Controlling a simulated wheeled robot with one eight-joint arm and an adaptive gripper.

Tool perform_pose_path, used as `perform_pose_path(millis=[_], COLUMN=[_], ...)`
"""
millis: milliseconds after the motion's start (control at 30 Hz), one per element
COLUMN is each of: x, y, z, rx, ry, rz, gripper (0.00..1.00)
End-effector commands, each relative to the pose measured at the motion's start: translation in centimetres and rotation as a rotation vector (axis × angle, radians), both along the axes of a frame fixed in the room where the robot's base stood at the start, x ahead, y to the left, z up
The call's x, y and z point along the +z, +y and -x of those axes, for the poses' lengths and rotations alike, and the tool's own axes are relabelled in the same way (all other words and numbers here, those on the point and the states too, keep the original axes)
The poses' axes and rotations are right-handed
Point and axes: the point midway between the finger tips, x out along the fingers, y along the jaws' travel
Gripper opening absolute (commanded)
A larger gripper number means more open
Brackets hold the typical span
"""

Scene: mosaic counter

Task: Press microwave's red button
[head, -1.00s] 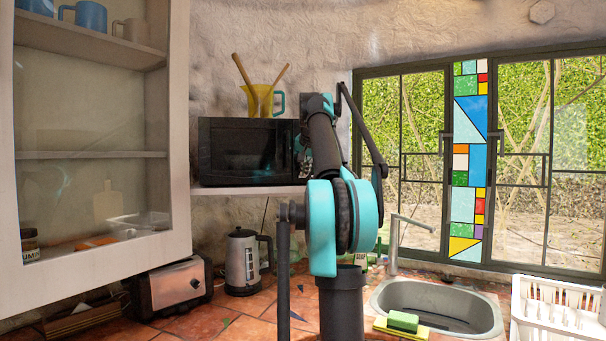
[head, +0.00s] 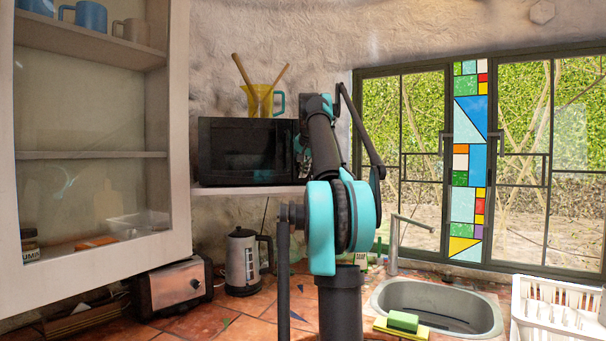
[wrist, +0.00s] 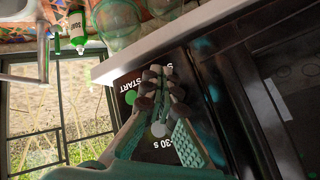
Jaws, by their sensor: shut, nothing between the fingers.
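The black microwave (head: 245,152) sits on a shelf in the head view, its right end covered by my arm. In the wrist view its dark control panel (wrist: 127,84) shows white lettering, "START" and "30 s", and a green button (wrist: 131,97). I see no red button; my fingers cover part of the panel next to lettering that begins with S. My gripper (wrist: 160,92) is shut and empty, in front of this panel. I cannot tell whether the fingertips touch it. In the head view the gripper is mostly hidden behind my arm.
A yellow jug (head: 262,99) with wooden utensils stands on the microwave. A kettle (head: 242,262) and toaster (head: 175,286) stand on the counter below. A glass-fronted cabinet (head: 178,130) is on the left; the sink (head: 385,300) and window are on the right.

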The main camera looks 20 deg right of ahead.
Motion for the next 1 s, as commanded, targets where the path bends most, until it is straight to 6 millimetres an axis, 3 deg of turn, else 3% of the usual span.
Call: perform_pose_path(millis=[1000], x=[0.0], y=[0.2], z=[1.8], rx=[0.000], ry=[0.000], rz=[0.000], gripper=[0.00])
